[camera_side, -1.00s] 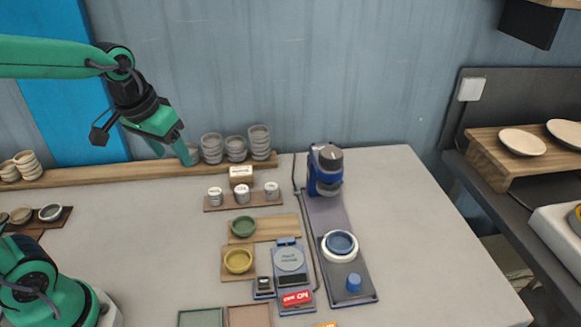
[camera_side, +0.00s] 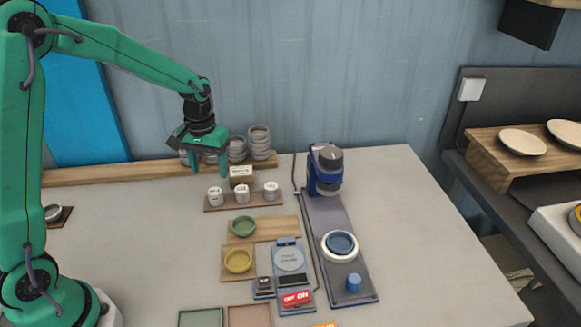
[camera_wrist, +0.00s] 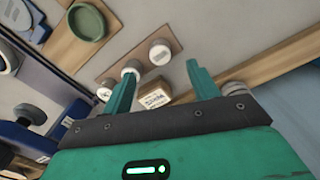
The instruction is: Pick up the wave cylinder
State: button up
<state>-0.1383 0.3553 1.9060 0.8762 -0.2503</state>
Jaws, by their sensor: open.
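Three small white cylinders stand in a row on a brown wooden strip (camera_side: 274,198): left (camera_side: 215,196), middle (camera_side: 242,194) and right (camera_side: 271,190). They have dark marks too small to read, so I cannot tell which is the wave cylinder. My gripper (camera_side: 210,170) is open and empty, pointing down above and behind the left end of the strip. In the wrist view, my open gripper (camera_wrist: 160,73) has one white cylinder (camera_wrist: 160,51) ahead between the fingertip lines and another (camera_wrist: 131,68) beside the left finger.
A small lettered box (camera_side: 241,174) stands just behind the cylinders. Stacked grey bowls (camera_side: 260,142) line the back shelf. A green dish (camera_side: 243,226), a yellow dish (camera_side: 238,261) and a blue machine (camera_side: 326,170) stand nearby. The table's left middle is clear.

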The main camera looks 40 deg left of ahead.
aim_at(215, 191)
jog(key=shift+w+f, duration=0.1)
jog(key=shift+f, duration=0.1)
jog(key=shift+f, duration=1.25)
jog(key=shift+w+a+f, duration=0.1)
jog(key=shift+w+f, duration=0.05)
jog(key=shift+f, duration=2.45)
jog(key=c, duration=1.1)
jog(key=shift+r, duration=0.15)
